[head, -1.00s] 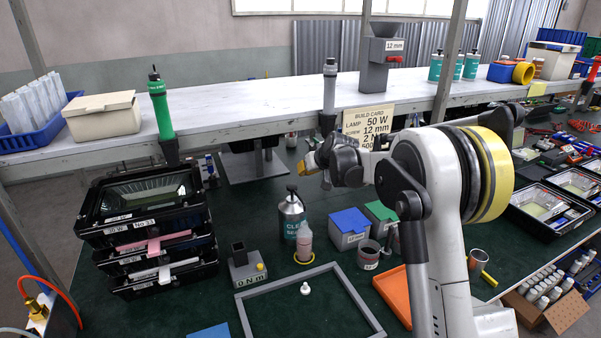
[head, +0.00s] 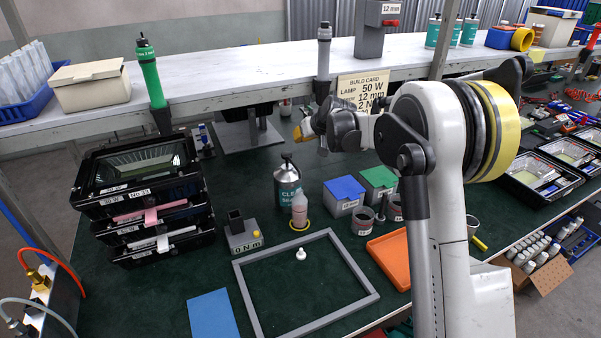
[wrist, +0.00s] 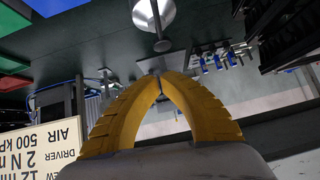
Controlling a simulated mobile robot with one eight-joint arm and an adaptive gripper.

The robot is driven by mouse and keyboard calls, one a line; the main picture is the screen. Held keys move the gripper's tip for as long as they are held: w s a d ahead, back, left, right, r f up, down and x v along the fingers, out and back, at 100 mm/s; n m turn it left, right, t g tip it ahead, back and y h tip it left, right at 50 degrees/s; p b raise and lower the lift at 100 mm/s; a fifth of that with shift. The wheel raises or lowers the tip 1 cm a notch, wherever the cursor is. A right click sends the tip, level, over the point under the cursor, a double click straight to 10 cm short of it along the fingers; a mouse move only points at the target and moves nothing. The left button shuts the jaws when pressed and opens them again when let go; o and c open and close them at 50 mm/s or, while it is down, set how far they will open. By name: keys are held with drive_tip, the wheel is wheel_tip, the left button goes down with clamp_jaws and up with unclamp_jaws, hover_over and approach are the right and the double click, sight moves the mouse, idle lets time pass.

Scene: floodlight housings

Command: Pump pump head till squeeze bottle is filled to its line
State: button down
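The grey metal bottle labelled CLE... (head: 287,188) stands upright on the green bench in the head view, with a black pump head (head: 287,158) on top. The squeeze bottle (head: 299,212), translucent and pinkish, stands right in front of it in a yellow ring. Its line and fill level are too small to read. A small white cap-like piece (head: 301,254) stands in front, inside the grey frame. My gripper (head: 299,134) is above and behind the pump head in the picture, apart from it. In the wrist view its yellow fingers (wrist: 159,78) meet at the tips, with nothing between them.
Blue-lidded (head: 344,194) and green-lidded (head: 378,182) boxes stand right of the bottles. A grey block (head: 242,238) stands left. Stacked black housings (head: 140,200) fill the left. A build card (head: 364,90) hangs from the shelf edge. An orange tray (head: 390,258) lies right.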

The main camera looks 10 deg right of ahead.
idle(0.4)
drive_tip(key=r+p, duration=0.1)
drive_tip(key=p, duration=0.1)
drive_tip(key=w+r+p, duration=0.1)
drive_tip(key=p, duration=0.1)
drive_tip(key=shift+d+r+g+p, duration=0.15)
drive_tip(key=shift+r+g+p, duration=0.15)
drive_tip(key=shift+r+p, duration=0.1)
drive_tip(key=shift+w, duration=0.1)
drive_tip(key=b+x, duration=0.2)
drive_tip(key=x, duration=0.8)
wheel_tip(320, 180, down, 3)
drive_tip(key=shift+r+b, duration=0.2)
drive_tip(key=shift+b, duration=0.1)
drive_tip(key=shift+a+f, duration=0.25)
drive_tip(key=shift+f, duration=0.45)
